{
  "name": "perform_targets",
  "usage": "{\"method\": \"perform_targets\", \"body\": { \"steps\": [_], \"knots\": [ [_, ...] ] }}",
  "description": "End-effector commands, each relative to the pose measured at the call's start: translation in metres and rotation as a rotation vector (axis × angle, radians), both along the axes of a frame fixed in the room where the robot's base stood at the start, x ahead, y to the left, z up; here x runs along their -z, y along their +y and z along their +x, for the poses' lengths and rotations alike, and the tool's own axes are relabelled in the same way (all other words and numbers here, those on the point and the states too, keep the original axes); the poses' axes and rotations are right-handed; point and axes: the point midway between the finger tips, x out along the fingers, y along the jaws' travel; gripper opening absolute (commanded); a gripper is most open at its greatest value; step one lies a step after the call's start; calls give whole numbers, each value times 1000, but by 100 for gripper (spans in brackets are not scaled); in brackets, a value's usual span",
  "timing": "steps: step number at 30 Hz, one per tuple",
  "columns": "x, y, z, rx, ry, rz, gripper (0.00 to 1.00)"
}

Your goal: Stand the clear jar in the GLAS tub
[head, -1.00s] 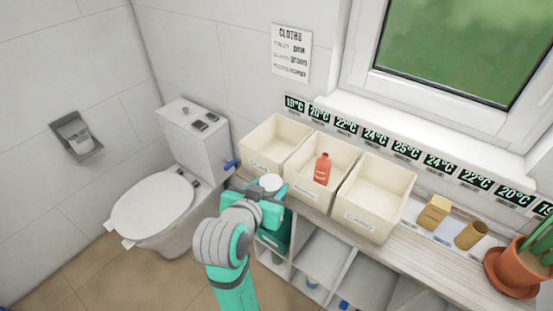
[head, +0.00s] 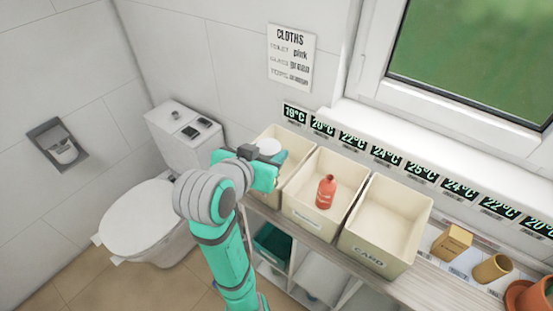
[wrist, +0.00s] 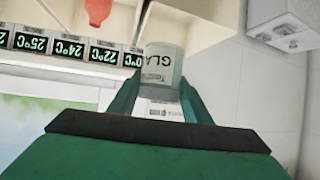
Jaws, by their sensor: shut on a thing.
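My gripper (head: 268,160) is shut on the clear jar, whose pale round top (head: 269,146) shows in the head view over the opening of the left cream tub (head: 291,137). In the wrist view the jar (wrist: 162,65) is between my two green fingers (wrist: 158,90). Lettering "GLA" shows there; I cannot tell whether it is on the jar or behind it. My gripper hides the left tub's front and label in the head view. How far the jar is above the tub floor is unclear.
The middle tub (head: 300,205) holds a red bottle (head: 326,191). The right tub (head: 390,255), labelled CARD, is empty. A box (head: 452,243) and a brown cup (head: 493,268) stand farther right. A toilet (head: 150,215) is at left. Temperature tags line the wall behind.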

Motion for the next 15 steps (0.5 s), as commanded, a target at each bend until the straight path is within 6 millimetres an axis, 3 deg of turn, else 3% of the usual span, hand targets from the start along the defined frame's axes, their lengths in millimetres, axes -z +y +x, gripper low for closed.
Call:
{"method": "perform_targets", "body": {
  "steps": [9, 15],
  "knots": [
    [31, -8, 66, -4, 3, -2, 19],
    [63, -15, 96, -1, 5, -1, 19]
  ]
}}
